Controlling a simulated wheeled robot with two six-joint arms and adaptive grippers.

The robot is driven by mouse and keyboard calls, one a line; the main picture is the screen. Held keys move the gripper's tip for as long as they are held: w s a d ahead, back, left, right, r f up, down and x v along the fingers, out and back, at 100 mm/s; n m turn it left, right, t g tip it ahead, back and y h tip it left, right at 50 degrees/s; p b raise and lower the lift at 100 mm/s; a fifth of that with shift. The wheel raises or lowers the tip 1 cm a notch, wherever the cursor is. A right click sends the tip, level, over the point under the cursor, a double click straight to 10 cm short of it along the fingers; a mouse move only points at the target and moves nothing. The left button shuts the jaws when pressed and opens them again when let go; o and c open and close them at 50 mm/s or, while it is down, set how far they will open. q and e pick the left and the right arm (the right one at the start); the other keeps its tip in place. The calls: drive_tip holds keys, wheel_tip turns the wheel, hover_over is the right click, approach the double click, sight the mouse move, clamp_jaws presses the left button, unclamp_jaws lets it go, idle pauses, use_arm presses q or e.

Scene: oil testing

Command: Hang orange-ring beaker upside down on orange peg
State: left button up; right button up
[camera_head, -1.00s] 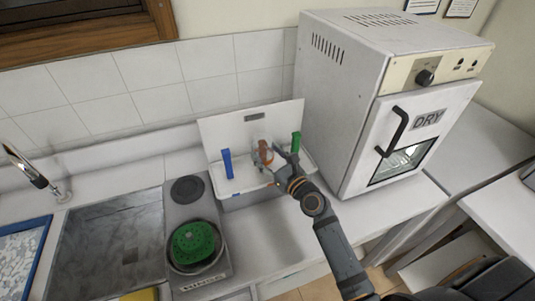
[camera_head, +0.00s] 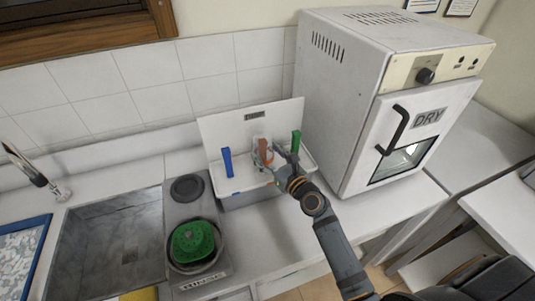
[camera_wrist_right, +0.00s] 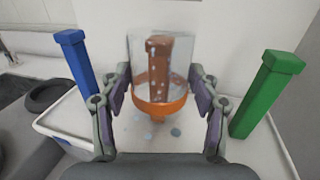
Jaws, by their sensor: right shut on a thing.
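The orange-ring beaker (camera_wrist_right: 188,76) is clear glass and upside down, with its orange ring at the bottom in the right wrist view. The orange peg (camera_wrist_right: 158,62) shows through the glass, so the beaker appears to be around it. In the head view the beaker (camera_head: 259,148) and peg (camera_head: 263,154) are small and partly hidden by the gripper. My right gripper (camera_wrist_right: 161,104) is shut on the beaker, with a finger on each side near the ring. It also shows in the head view (camera_head: 275,158). My left gripper is not in view.
A blue peg (camera_head: 227,162) stands left and a green peg (camera_head: 295,142) right on the white rack (camera_head: 215,132). The drying oven (camera_head: 345,100) is close on the right.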

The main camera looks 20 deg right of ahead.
drive_tip(key=shift+f, duration=0.2)
drive_tip(key=o, duration=1.2)
drive_tip(key=v, duration=0.7)
drive_tip(key=shift+s+d, duration=0.1)
drive_tip(key=shift+s, duration=0.2)
drive_tip(key=shift+w, duration=0.1)
